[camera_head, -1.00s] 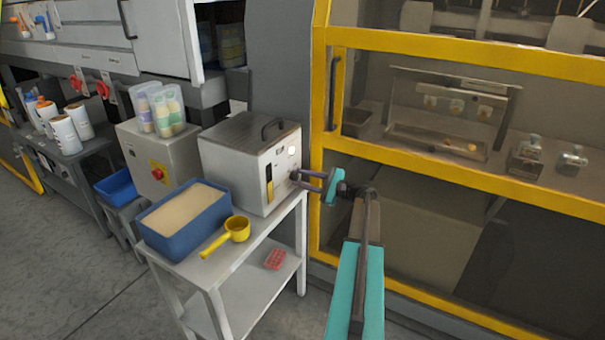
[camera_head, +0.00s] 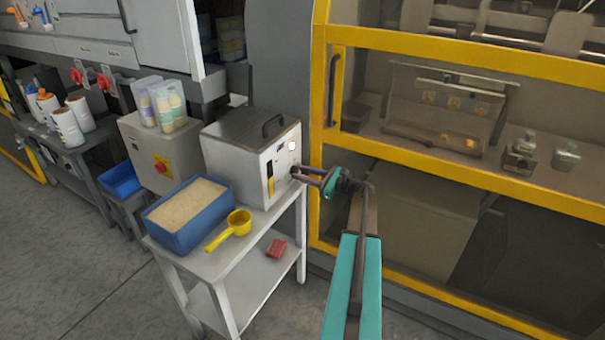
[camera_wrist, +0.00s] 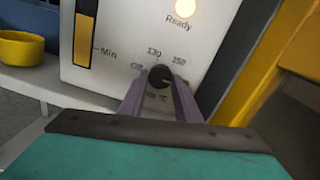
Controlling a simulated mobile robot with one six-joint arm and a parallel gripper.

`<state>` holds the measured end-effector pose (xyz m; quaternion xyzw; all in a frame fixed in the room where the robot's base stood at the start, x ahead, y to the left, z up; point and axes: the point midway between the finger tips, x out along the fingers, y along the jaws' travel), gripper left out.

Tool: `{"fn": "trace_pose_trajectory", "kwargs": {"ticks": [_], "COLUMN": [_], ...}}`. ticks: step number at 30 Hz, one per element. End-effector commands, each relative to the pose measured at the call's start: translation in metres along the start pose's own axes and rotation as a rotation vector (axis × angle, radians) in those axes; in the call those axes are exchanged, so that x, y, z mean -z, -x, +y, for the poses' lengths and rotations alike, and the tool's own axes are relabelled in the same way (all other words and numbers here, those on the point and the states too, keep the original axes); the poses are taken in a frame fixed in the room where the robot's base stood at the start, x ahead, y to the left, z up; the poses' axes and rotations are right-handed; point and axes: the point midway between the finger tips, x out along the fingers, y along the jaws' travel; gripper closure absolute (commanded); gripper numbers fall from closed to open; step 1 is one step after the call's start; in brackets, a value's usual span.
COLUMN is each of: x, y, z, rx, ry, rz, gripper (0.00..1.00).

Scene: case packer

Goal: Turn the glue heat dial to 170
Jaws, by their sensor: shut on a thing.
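The glue unit (camera_head: 238,160) is a grey metal box on a small table, with a white front panel. My gripper (camera_wrist: 160,88) is shut on the dial, one finger on each side. The dial's pointer setting is too small to read surely. In the head view my gripper (camera_head: 296,173) reaches the panel from the right and hides the dial.
A lit Ready lamp (camera_wrist: 182,8) and a level gauge marked Min (camera_wrist: 85,35) are on the panel. A blue tub (camera_head: 190,225) of granules and a yellow scoop (camera_head: 238,222) stand in front of the unit. A yellow-framed machine guard (camera_head: 317,130) is close at the right.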

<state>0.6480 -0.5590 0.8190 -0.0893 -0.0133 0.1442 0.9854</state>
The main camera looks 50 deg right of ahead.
Motion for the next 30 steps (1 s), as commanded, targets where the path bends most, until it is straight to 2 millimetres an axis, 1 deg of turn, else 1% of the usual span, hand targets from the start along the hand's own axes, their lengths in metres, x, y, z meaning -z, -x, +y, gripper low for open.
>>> {"fn": "trace_pose_trajectory", "kwargs": {"ticks": [6, 7, 9, 10, 19, 23, 26, 30], "x": [0.002, 0.001, 0.001, 0.001, 0.0, 0.001, 0.001, 0.001], "y": [0.001, 0.001, 0.0, 0.0, 0.0, 0.004, 0.01, 0.026], "z": [0.001, 0.001, 0.001, 0.001, 0.001, 0.001, 0.001, 0.001], "rx": [-0.002, -0.002, -0.002, -0.002, -0.001, 0.0, 0.0, 0.002], "ry": [-0.002, -0.002, -0.001, -0.001, 0.0, 0.001, 0.001, 0.001], "rz": [0.002, 0.002, 0.001, 0.001, 0.0, 0.0, 0.0, 0.0], "gripper": [0.93, 0.67, 0.55, 0.51, 0.51, 0.51, 0.51, 0.51]}}
